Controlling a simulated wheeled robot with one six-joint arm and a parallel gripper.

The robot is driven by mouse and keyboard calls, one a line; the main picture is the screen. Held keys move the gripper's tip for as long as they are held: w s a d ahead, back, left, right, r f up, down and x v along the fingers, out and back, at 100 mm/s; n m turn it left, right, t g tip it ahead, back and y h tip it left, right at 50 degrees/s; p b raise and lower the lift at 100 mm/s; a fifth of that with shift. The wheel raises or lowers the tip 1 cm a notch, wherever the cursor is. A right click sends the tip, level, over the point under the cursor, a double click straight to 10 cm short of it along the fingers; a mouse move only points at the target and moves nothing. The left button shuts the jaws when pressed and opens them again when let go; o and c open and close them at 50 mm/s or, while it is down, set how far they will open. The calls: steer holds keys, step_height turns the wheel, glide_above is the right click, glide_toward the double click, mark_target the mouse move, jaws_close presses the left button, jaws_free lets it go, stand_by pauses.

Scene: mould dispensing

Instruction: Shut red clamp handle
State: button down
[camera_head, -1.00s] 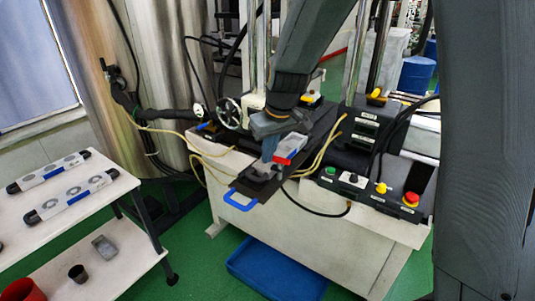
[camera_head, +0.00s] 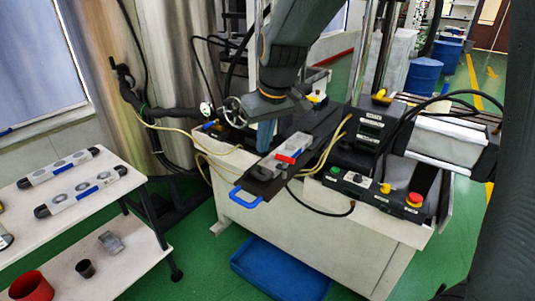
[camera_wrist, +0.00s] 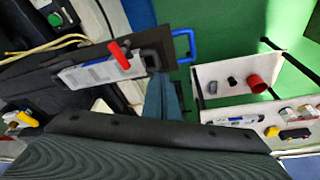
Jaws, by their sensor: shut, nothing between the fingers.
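The red clamp handle (camera_head: 286,158) sits on a grey mould (camera_head: 291,150) with a blue label, on the black plate (camera_head: 262,182) of the machine. In the wrist view the red handle (camera_wrist: 119,55) stands out across the mould's face. I cannot tell how far it is folded down. My gripper (camera_head: 264,146) is shut and empty, just left of the mould in the head view. Its blue-grey fingers (camera_wrist: 163,82) show beside the mould's end in the wrist view, apart from the red handle.
A blue pull handle (camera_head: 244,199) sticks out from the plate's front. Yellow hoses (camera_head: 325,155) run along the plate's right side. A control box with buttons (camera_head: 378,186) stands to the right. A white shelf (camera_head: 85,180) with more moulds is at left.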

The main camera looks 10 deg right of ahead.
steer(key=shift+s+a+r+b, duration=0.1)
steer(key=shift+s+r, duration=0.05)
steer(key=shift+r, duration=0.5)
steer(key=shift+s+a+r+b, duration=0.1)
steer(key=shift+s+r+b, duration=0.05)
steer(key=shift+r, duration=0.45)
steer(key=shift+s+a+r+b, duration=0.1)
steer(key=shift+s+r, duration=0.05)
steer(key=shift+r, duration=0.5)
